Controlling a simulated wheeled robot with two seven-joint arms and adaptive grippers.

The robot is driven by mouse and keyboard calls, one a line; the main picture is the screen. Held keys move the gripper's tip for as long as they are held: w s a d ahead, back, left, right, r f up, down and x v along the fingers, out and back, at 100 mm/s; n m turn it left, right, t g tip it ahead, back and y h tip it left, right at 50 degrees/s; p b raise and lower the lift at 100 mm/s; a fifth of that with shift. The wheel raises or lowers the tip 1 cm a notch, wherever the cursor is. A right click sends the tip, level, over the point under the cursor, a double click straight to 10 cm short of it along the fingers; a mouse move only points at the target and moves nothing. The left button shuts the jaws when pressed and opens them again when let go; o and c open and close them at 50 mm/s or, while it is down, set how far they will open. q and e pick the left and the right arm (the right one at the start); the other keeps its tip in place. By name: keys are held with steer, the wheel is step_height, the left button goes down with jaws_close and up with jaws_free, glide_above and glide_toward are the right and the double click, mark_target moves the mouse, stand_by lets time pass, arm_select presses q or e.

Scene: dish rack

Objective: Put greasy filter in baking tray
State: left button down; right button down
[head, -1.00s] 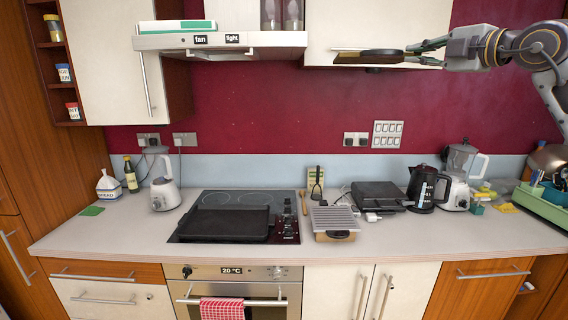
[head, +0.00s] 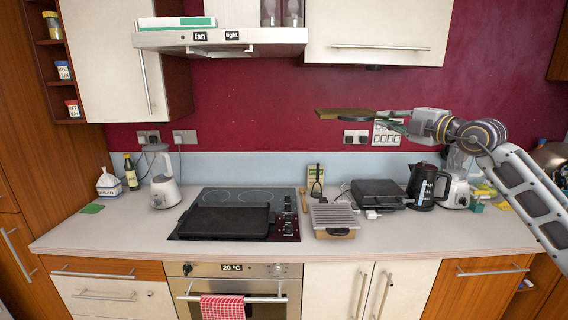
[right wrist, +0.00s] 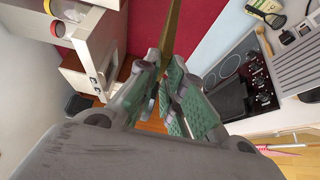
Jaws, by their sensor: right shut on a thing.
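The greasy filter (head: 334,112) is a flat brownish-gold panel, seen nearly edge-on in the head view. My right gripper (head: 390,119) is shut on its right end and holds it roughly level in the air, well above the counter. In the right wrist view the filter (right wrist: 174,28) shows as a thin strip between the green-padded fingers (right wrist: 164,75). The baking tray (head: 225,221) is a black, shallow rectangular tray lying on the hob, below and left of the filter. Its inside looks empty. My left gripper is not in view.
A range hood (head: 220,40) hangs above the hob, and a wall cabinet (head: 375,30) is above the filter. A ridged grey appliance (head: 334,216), a dark grill (head: 378,193) and a kettle (head: 422,187) stand right of the hob. A blender (head: 163,183) stands left.

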steer(key=s+f, duration=0.3)
steer(key=f, duration=1.6)
steer(key=s+a+f, duration=0.1)
steer(key=s+f, duration=0.3)
steer(key=f, duration=1.5)
steer(key=shift+m+h, duration=0.3)
steer(key=shift+h, duration=0.1)
steer(key=shift+s+f+t, duration=0.3)
steer(key=shift+s+f, duration=0.25)
steer(key=shift+f, duration=0.25)
steer(key=s+d+f+m+t+h, duration=0.1)
steer(key=s+d+f+m+h, duration=0.15)
steer(key=s+f, duration=1.15)
steer(key=a+m+h, duration=0.3)
steer(key=a+h, duration=0.2)
steer(key=a, duration=0.3)
steer(key=shift+a+f+t+h, duration=0.3)
steer(key=shift+f+t+h, duration=0.05)
steer(key=shift+t, duration=0.05)
steer(key=shift+w+r, duration=0.1)
